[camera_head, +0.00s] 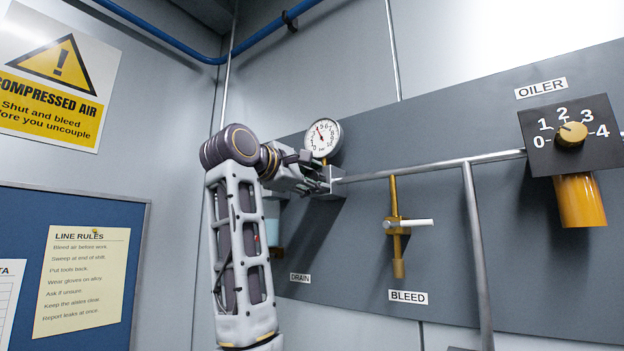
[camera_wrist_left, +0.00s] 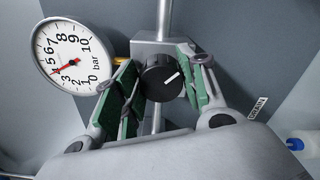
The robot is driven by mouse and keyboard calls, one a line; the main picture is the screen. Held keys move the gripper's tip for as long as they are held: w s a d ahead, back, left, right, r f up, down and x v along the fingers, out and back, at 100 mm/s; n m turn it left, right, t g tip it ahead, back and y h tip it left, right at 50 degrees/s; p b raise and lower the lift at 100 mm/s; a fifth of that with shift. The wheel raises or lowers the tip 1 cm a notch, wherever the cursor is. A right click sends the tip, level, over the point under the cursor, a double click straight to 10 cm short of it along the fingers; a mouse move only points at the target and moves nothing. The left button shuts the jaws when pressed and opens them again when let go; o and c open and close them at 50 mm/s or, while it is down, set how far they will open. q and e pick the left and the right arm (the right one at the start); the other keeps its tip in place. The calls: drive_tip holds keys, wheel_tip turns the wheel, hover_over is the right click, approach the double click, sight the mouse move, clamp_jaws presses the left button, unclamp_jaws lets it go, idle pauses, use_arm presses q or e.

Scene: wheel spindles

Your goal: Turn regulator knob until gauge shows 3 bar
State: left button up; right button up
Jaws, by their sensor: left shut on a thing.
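The black regulator knob (camera_wrist_left: 161,80) with a white pointer line shows in the left wrist view, on a grey regulator body (camera_wrist_left: 150,48). My left gripper (camera_head: 318,178) (camera_wrist_left: 161,86) has its green-padded fingers on either side of the knob and is shut on it. The white round gauge (camera_wrist_left: 74,57) (camera_head: 323,137) has a bar scale from 0 to 10. In the head view my gripper hides the knob. My right gripper is not in view.
A grey panel carries a metal pipe (camera_head: 430,167), a bleed valve with a white lever (camera_head: 410,223) and the oiler dial (camera_head: 570,135) to the right. A drain label (camera_head: 300,278) is below my left gripper. Signs are on the left wall.

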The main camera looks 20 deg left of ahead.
use_arm(q)
drive_tip(key=shift+w+f+n, duration=0.1)
drive_tip(key=shift+n, duration=1.1)
drive_tip(key=o, duration=1)
drive_tip(key=shift+a, duration=0.1)
drive_tip(key=v, duration=1.2)
